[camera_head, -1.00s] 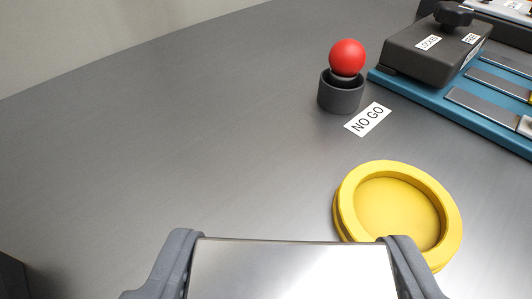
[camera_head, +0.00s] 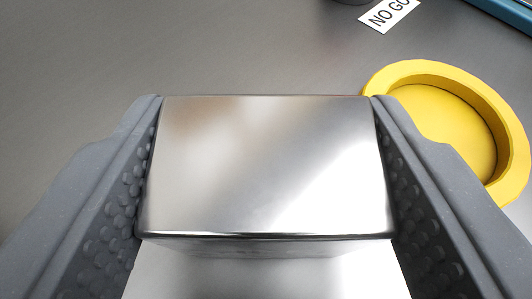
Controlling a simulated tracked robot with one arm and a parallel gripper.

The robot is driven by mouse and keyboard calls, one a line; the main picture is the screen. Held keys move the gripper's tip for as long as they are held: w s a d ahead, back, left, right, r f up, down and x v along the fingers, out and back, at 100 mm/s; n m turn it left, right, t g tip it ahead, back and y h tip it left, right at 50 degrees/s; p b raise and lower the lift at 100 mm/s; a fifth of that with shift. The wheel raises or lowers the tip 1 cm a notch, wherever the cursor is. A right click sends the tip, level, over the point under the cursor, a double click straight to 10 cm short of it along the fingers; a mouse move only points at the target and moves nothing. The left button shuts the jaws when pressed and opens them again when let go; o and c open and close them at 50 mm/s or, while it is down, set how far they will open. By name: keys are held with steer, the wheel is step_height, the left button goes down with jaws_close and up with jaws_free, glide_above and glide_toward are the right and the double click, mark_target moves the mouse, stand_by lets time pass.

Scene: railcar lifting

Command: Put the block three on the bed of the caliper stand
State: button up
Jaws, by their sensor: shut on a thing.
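A shiny metal block (camera_head: 265,165) sits between the two grey fingers of my gripper (camera_head: 268,190), which is shut on it. The fingers' bumpy pads press on its left and right sides. No number shows on the block's visible faces, so I cannot tell from the picture which block it is. Another bright metal surface (camera_head: 265,275) shows below the block's near edge; I cannot tell whether it is part of the block or a separate thing. I cannot make out the caliper stand's bed in this view.
A round yellow dish (camera_head: 380,80) lies just right of my gripper, partly behind the right finger. A "NO GO" label (camera_head: 389,14) lies beyond it. A blue edge (camera_head: 505,12) shows at the top right. The grey table (camera_head: 200,45) is clear at the upper left.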

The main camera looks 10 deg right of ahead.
steer(key=o, duration=1.2)
steer(key=shift+o, duration=0.2)
steer(key=shift+r, duration=0.1)
steer(key=shift+s+a+r, duration=0.15)
steer(key=shift+s+r, duration=0.1)
steer(key=shift+s, duration=0.3)
steer(key=p+v, duration=0.2)
steer(key=v, duration=0.8)
steer(key=shift+s, duration=0.4)
